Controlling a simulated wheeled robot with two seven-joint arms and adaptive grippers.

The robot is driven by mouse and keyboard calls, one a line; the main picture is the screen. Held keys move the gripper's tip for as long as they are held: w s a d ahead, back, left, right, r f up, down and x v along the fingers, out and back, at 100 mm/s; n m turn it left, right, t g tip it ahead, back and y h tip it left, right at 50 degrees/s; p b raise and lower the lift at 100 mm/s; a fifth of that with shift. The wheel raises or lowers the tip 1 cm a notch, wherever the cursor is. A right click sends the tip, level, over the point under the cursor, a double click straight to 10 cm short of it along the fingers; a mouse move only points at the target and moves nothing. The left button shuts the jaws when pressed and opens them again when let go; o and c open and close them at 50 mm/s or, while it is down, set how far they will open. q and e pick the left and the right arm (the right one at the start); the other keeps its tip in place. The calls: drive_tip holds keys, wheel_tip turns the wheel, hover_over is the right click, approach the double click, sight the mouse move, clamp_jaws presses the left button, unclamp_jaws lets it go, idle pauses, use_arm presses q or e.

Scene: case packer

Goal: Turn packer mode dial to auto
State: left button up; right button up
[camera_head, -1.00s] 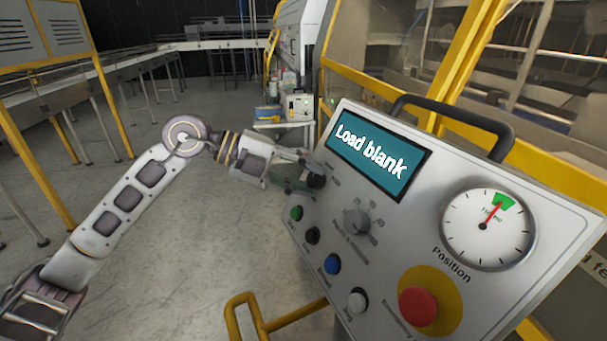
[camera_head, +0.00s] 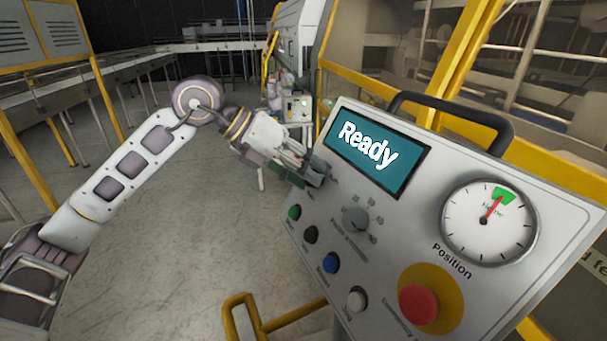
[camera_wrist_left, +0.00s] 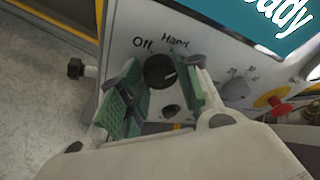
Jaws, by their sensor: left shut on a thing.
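The control panel (camera_head: 400,225) stands at the right in the head view, and its display (camera_head: 377,158) reads "Ready". My left gripper (camera_head: 305,174) is at the panel's upper left corner, left of the display. In the left wrist view the black mode dial (camera_wrist_left: 158,72) sits between the green-padded fingers of my left gripper (camera_wrist_left: 160,78), which is shut on it. The labels "Off" and "Hand" show above the dial. A light mark on the dial points to the right. No "Auto" label is readable; the right finger covers that side. My right gripper is not in view.
Below the dial are a speed knob (camera_head: 356,219), a green button (camera_head: 294,212), a blue button (camera_head: 331,262) and a red emergency stop (camera_head: 418,304). A position gauge (camera_head: 489,222) is at the right. A black handle (camera_head: 455,118) tops the panel.

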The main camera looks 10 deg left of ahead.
use_arm(q)
drive_tip(key=shift+m+y+b, duration=0.3)
drive_tip(key=shift+m+y, duration=0.1)
drive_tip(key=shift+m, duration=0.5)
drive_tip(key=shift+s, duration=0.1)
drive_tip(key=o, duration=1)
drive_tip(key=shift+o, duration=0.2)
drive_tip(key=v, duration=1.2)
